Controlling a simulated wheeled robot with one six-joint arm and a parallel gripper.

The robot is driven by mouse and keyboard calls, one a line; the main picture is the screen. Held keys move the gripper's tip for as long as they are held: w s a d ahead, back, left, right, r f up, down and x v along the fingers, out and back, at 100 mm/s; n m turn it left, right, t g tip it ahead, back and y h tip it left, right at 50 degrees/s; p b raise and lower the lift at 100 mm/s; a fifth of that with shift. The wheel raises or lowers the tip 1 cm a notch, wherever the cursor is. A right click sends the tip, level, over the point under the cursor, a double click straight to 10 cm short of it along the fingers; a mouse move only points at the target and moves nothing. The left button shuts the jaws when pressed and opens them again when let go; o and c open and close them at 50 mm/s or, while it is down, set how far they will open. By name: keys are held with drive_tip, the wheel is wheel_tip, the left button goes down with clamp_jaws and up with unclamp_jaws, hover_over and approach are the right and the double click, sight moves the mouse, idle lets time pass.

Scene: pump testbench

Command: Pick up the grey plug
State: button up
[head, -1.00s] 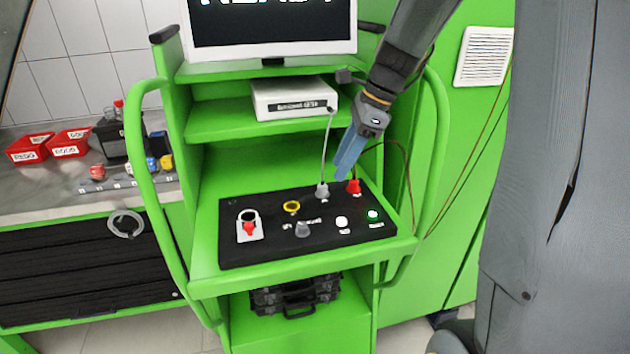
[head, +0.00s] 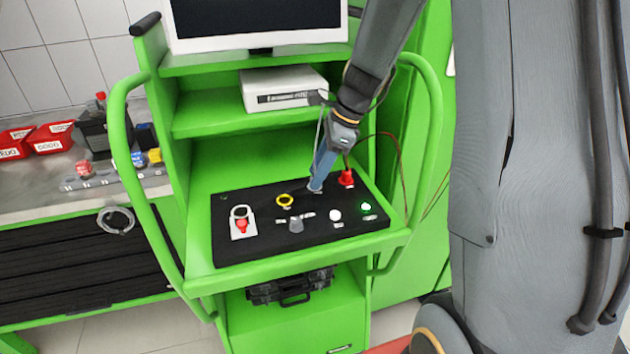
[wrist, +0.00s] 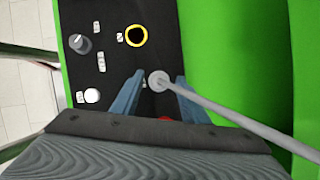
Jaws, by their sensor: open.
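The grey plug (wrist: 158,81) shows in the wrist view on the black panel, with a grey cable running from it to the lower right. My gripper (wrist: 155,80) is open, its two blue fingers on either side of the plug, with gaps visible. In the head view my gripper (head: 316,189) points down at the back of the panel (head: 262,250). Its fingers hide most of the plug there. Whether the fingers reach plug height is hard to tell.
A red plug (head: 346,178) stands just right of my gripper. A yellow-ringed button (head: 285,200), a grey knob (head: 296,225), a white button (head: 335,215) and a lit green button (head: 366,207) sit on the panel. Green handrails (head: 122,140) flank the bench.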

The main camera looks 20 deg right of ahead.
drive_tip(key=shift+f, duration=0.15)
drive_tip(key=c, duration=1)
wheel_tip(320, 180, up, 10)
drive_tip(key=shift+r+b, duration=0.1)
drive_tip(key=shift+b, duration=1)
